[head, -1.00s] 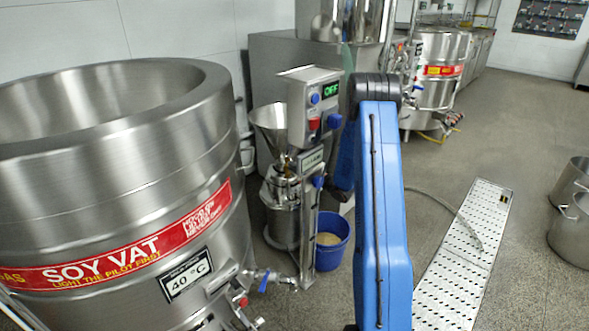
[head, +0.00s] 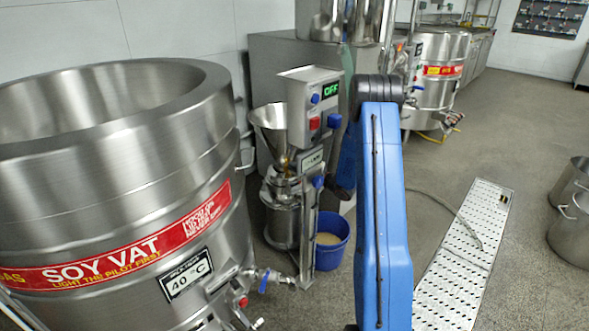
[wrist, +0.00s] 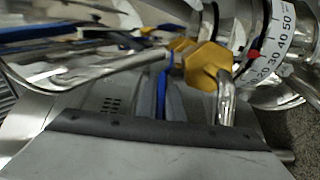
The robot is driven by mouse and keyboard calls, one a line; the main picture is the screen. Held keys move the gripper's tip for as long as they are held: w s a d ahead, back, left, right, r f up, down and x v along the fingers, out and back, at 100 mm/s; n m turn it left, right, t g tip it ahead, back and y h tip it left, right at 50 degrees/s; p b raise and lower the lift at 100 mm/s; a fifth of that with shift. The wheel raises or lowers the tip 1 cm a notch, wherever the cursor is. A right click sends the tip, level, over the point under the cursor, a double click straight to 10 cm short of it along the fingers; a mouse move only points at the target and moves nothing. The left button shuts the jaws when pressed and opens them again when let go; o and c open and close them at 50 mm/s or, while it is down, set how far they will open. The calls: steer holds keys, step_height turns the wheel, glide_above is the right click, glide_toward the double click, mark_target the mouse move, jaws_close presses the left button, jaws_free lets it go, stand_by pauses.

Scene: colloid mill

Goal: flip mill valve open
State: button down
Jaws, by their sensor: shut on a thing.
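The colloid mill stands right of the soy vat in the head view, with a steel funnel (head: 268,120) and a control box (head: 312,97) reading OFF. In the wrist view, a brass hexagonal valve body (wrist: 207,66) sits on the mill's steel pipework. A thin blue valve lever (wrist: 162,84) lies beside it. My gripper (wrist: 167,94) is shut on this lever, its dark fingers on either side of it. The head view does not show my gripper clearly. How far the lever is turned is hard to tell.
The large soy vat (head: 110,150) is close on the left, with a blue-handled tap (head: 264,282) low down. A blue bucket (head: 330,242) stands beside the mill. A perforated floor drain (head: 465,260) and steel pots (head: 572,228) are at right, with open floor around them.

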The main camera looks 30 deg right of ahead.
steer(key=shift+s+d+n+g+y, duration=0.1)
steer(key=shift+d+n+g+y, duration=0.15)
steer(key=shift+n+g+y, duration=0.45)
steer(key=shift+s+d+n+g+y, duration=0.2)
steer(key=shift+n+g+y, duration=0.25)
steer(key=shift+y, duration=0.4)
steer(key=shift+s+d+n+g+y, duration=0.1)
steer(key=shift+d+n+g+y, duration=0.15)
steer(key=shift+n+g+y, duration=0.35)
steer(key=c, duration=1.9)
jaws_free()
steer(key=shift+o, duration=0.2)
steer(key=v, duration=0.7)
steer(key=shift+d, duration=0.2)
steer(key=shift+s+f, duration=0.15)
steer(key=shift+c, duration=0.4)
